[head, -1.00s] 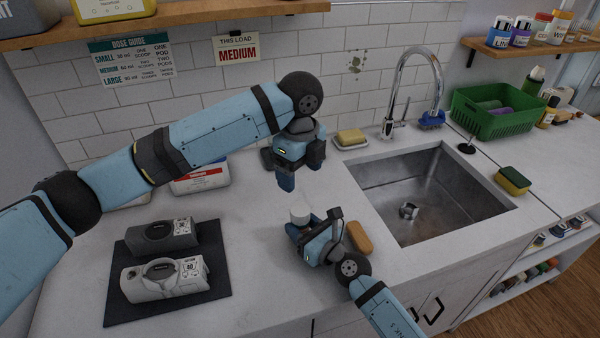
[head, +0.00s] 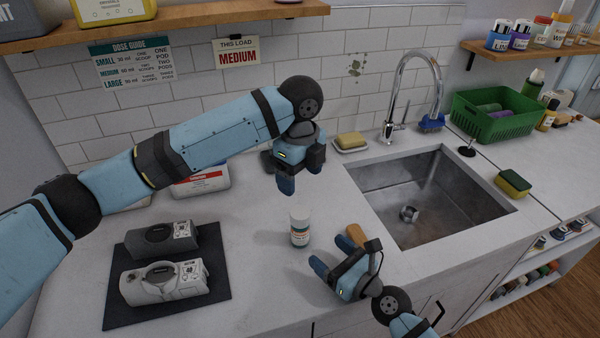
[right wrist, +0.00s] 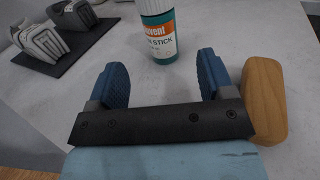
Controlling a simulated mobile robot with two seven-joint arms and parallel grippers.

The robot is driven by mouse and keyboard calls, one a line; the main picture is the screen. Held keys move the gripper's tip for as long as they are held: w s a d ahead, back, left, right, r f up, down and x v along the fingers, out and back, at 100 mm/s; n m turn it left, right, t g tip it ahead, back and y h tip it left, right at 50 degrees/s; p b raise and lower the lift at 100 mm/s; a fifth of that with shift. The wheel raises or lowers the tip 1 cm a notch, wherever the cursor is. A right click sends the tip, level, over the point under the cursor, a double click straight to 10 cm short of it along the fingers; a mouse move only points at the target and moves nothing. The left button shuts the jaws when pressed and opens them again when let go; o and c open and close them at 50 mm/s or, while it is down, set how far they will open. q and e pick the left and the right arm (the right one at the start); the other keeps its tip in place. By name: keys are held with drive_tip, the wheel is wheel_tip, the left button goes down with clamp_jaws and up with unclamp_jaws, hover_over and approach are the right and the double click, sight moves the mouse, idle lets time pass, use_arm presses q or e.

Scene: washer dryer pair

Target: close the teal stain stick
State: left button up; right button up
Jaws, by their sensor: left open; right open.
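The teal stain stick (head: 299,229) stands upright on the counter with a white top and an orange and white label. In the right wrist view the stain stick (right wrist: 160,38) stands beyond the fingertips, its top cut off by the frame edge. My right gripper (head: 333,262) is open and empty, low over the counter to the right of the stick and apart from it. It also shows in the right wrist view (right wrist: 159,75), its fingers spread. My left gripper (head: 286,188) is open and empty, above and behind the stick, pointing down.
A wooden-looking block (head: 356,235) lies close beside my right gripper. A dark mat (head: 222,277) with two grey devices lies at left. The sink (head: 425,185) opens at right. A soap dish (head: 351,149) and green basket (head: 497,122) stand farther back.

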drive_tip(key=shift+v, duration=2.1)
